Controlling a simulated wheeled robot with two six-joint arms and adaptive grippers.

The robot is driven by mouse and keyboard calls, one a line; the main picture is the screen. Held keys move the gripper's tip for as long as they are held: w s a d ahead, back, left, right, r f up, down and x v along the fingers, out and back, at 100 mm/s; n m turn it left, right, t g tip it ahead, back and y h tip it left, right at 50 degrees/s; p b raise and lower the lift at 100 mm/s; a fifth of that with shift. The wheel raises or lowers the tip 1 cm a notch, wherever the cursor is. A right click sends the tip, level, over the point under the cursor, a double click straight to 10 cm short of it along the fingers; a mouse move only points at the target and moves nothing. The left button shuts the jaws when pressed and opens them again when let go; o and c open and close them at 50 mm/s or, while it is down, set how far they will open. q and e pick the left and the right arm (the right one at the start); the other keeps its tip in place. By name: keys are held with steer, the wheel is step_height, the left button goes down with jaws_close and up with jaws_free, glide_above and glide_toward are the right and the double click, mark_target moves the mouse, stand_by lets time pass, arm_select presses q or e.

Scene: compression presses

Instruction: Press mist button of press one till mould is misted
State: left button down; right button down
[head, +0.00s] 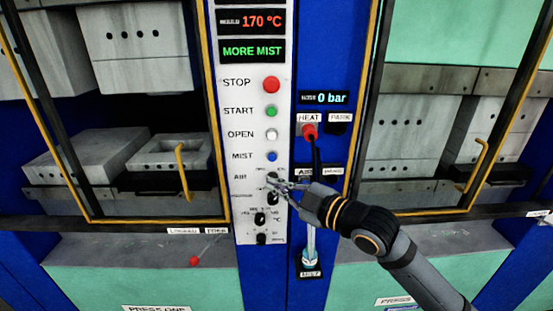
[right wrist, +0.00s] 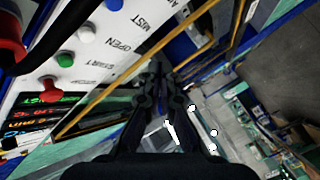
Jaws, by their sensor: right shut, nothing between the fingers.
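The blue mist button (head: 272,156) is on the white control panel (head: 246,200), beside the label MIST and below the white open button. It also shows at the top edge of the right wrist view (right wrist: 113,4). My right gripper (head: 274,183) is shut and empty. In the head view its fingertips overlap the AIR knob, just below the mist button; I cannot tell whether they touch the panel. A green display (head: 252,51) reads MORE MIST. The mould block (head: 168,153) with a hollow sits in the left press. My left gripper is out of view.
The red stop (head: 271,84), green start (head: 271,111) and white open (head: 271,134) buttons line up above the mist button. Dark knobs are below. Yellow-edged guard frames flank the panel.

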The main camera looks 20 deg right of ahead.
mark_target(272, 157)
steer(key=shift+a, duration=0.1)
steer(key=shift+w+r, duration=0.1)
steer(key=shift+w, duration=0.05)
steer(key=shift+w+d+b, duration=0.2)
steer(key=shift+w+d, duration=0.2)
steer(key=shift+w, duration=1)
steer(key=shift+w+d+b, duration=0.2)
steer(key=shift+w+d, duration=0.25)
steer(key=shift+w, duration=0.9)
steer(key=shift+w+d+b, duration=0.2)
steer(key=shift+w+d, duration=0.2)
steer(key=shift+w, duration=1)
steer(key=shift+w+d, duration=0.1)
steer(key=shift+w, duration=0.3)
